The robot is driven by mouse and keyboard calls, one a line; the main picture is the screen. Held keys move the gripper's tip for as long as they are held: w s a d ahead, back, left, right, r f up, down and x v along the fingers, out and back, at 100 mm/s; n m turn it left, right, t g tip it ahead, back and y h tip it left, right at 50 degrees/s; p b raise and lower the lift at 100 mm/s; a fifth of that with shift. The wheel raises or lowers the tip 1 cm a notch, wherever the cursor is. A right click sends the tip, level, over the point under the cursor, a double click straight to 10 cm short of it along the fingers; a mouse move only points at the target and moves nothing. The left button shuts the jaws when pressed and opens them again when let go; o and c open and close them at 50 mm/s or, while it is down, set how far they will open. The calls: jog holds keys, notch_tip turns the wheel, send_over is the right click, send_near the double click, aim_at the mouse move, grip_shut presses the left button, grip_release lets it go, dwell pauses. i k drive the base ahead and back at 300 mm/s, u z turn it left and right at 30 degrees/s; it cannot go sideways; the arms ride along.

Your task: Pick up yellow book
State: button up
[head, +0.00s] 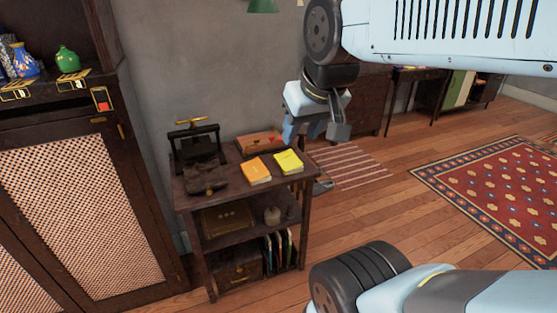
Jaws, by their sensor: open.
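The yellow book (289,161) lies flat on the top of a dark wooden shelf unit (222,204), near its right end. An orange book (256,170) lies just to its left. My gripper (313,138) hangs from my arm above and to the right of the yellow book in the picture. Its fingers point down and are apart, with nothing seen between them. I cannot tell its exact height above the shelf top. The yellow book is not covered by the gripper.
A black press-like device (196,150) and a brown box (260,142) stand on the same shelf top. A dark cabinet (85,200) stands at left. Wooden floor and a red rug (500,190) lie open at right.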

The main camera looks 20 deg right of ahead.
aim_at(288, 162)
jog(key=u, duration=1.45)
jog(key=k, duration=0.95)
jog(key=z, duration=1.45)
jog(key=i, duration=1)
